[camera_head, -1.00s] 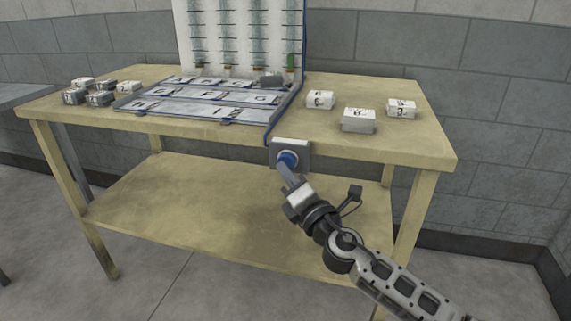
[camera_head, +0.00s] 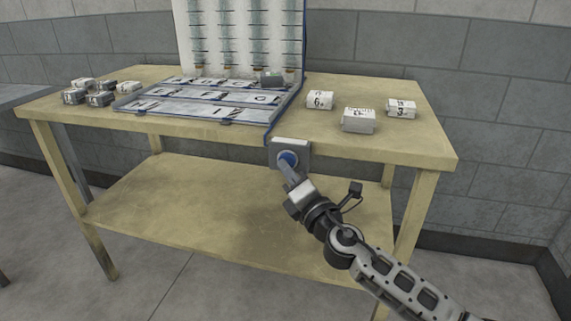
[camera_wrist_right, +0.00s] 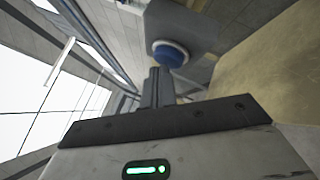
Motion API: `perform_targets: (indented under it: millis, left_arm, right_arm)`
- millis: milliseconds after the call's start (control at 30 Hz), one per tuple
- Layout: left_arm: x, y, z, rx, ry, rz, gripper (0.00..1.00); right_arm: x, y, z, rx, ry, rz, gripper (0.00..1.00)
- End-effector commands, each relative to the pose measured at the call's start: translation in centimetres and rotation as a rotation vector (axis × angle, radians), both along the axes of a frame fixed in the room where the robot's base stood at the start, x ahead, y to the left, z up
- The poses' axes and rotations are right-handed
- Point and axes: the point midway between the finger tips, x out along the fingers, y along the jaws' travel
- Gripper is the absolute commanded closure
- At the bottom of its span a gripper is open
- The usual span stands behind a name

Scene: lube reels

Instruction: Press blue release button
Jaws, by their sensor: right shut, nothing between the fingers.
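The blue release button (camera_head: 288,158) sits in a grey box (camera_head: 303,150) on the front edge of the table, below the reel board. In the right wrist view the blue button (camera_wrist_right: 169,55) shows a pale ring around it, just beyond the fingertips. My right gripper (camera_head: 286,170) is shut and empty, with its fingertips at the lower edge of the button. In the right wrist view its closed fingers (camera_wrist_right: 158,85) point at the button. I cannot tell whether they touch it. My left gripper is not in view.
A white board with clear vertical tubes (camera_head: 240,35) stands at the back of the wooden table (camera_head: 410,145). A sloped tray with lettered slots (camera_head: 200,100) lies before it, with a dark block (camera_head: 271,80) at its upper right. Small labelled boxes (camera_head: 358,120) stand at both sides.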

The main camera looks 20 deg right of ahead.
Motion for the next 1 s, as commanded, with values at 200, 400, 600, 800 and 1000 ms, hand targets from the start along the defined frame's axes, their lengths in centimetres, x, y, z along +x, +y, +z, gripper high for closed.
perform_targets:
  millis: [200,400,600,800,1000]
  left_arm:
    - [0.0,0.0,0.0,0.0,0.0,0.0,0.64]
    - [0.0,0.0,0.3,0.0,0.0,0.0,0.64]
    - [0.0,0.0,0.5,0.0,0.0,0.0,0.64]
    - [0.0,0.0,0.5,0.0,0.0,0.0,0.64]
    - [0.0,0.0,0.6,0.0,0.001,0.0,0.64]
  right_arm:
    - [0.0,0.0,0.1,0.001,-0.001,-0.002,1.0]
    - [-0.6,0.4,0.1,0.001,0.0,-0.001,1.0]
    - [-1.5,0.9,0.1,0.0,0.0,-0.001,1.0]
    - [-1.5,1.0,0.0,0.0,0.0,-0.001,1.0]
    - [-1.9,1.2,0.0,0.001,0.0,0.0,1.0]
